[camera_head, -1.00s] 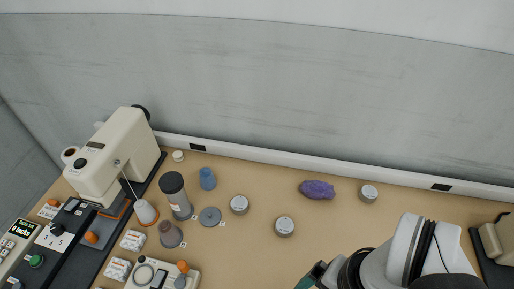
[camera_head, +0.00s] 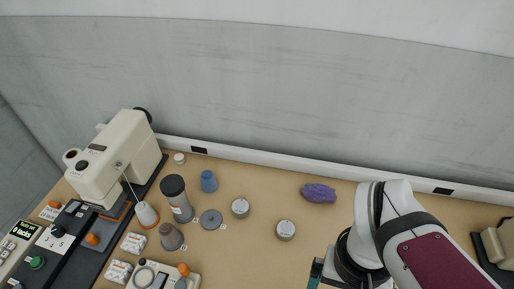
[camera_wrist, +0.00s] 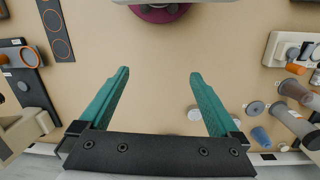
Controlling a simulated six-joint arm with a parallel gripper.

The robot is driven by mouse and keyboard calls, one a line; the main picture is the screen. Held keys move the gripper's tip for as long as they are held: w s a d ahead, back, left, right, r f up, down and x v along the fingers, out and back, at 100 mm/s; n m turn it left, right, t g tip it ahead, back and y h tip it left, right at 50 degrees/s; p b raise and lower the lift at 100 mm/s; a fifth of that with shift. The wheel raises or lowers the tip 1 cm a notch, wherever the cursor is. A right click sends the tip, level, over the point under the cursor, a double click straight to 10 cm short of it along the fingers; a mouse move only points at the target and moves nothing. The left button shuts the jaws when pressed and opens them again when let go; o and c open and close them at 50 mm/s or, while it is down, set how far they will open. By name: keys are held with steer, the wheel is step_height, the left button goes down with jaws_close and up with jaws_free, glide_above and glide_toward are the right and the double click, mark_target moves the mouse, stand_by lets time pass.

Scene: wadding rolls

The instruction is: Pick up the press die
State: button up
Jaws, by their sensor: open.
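My gripper (camera_wrist: 159,74) is open, with two teal fingers spread apart over bare table and nothing between their tips. In the head view its teal and dark end (camera_head: 315,273) shows at the bottom edge, partly cut off. No part is clearly marked as the press die. Candidates are a flat grey disc (camera_head: 210,219) with a small knob, a grey tapered piece (camera_head: 171,237) and a small blue piece (camera_head: 208,181), all left of my gripper. In the wrist view the disc (camera_wrist: 256,108) and the blue piece (camera_wrist: 260,136) lie right of the fingers.
A dark-topped grey cylinder (camera_head: 176,197) stands beside the blue piece. A cream machine (camera_head: 118,157) stands at left, a control box (camera_head: 160,276) in front.

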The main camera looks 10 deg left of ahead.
steer(key=w+f+n+h, duration=0.1)
steer(key=w+n+h, duration=0.3)
steer(key=w+n, duration=0.25)
steer(key=n+t, duration=1.2)
steer(key=n, duration=1.4)
glide_above(240, 206)
steer(key=s, duration=0.4)
step_height(240, 206, down, 11)
steer(key=shift+n+t, duration=0.25)
steer(key=shift+t, duration=0.05)
steer(key=f, duration=0.2)
steer(key=a+f, duration=0.1)
steer(key=f, duration=0.5)
steer(key=shift+w+a, duration=0.2)
steer(key=shift+x, duration=0.9)
steer(key=shift+w+d, duration=0.15)
steer(key=shift+w, duration=0.25)
jaws_close()
